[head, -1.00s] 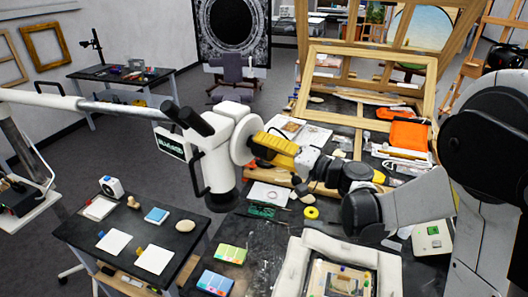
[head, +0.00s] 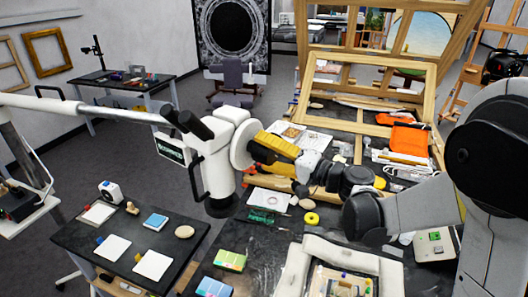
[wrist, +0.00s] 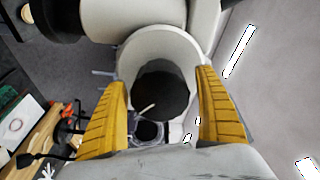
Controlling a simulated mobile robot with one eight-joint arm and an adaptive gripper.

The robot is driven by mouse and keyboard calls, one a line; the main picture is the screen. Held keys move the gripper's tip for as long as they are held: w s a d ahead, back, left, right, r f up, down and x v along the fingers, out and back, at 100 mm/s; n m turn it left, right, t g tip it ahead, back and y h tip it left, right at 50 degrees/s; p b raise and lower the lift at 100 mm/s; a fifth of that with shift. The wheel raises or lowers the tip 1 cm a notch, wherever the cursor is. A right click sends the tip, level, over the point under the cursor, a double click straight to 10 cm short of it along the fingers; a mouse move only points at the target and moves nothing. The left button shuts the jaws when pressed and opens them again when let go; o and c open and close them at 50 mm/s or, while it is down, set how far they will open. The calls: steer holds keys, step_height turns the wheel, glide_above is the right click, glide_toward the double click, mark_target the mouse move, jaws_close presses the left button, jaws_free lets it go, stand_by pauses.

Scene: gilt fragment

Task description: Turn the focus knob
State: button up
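The white microscope (head: 215,165) hangs on a long white arm, with dark eyepieces at its top left. Its focus knob seems to be the round white disc (head: 241,146) on its right side. My gripper (head: 258,155), with yellow fingers, is right beside that disc, pointing left at it. In the wrist view, my two yellow fingers (wrist: 162,95) are spread apart, with a round white rim (wrist: 128,62) around a dark face between and beyond them. I cannot tell whether the fingers touch the knob. My gripper holds nothing that I can see.
A dark table (head: 130,222) with white cards and a blue box stands below left. A workbench with a wooden easel frame (head: 370,62), an orange cloth (head: 408,138) and a padded picture holder (head: 345,250) lies below and behind my arm. Open floor is at left.

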steer(key=v, duration=1.2)
stand_by(1.1)
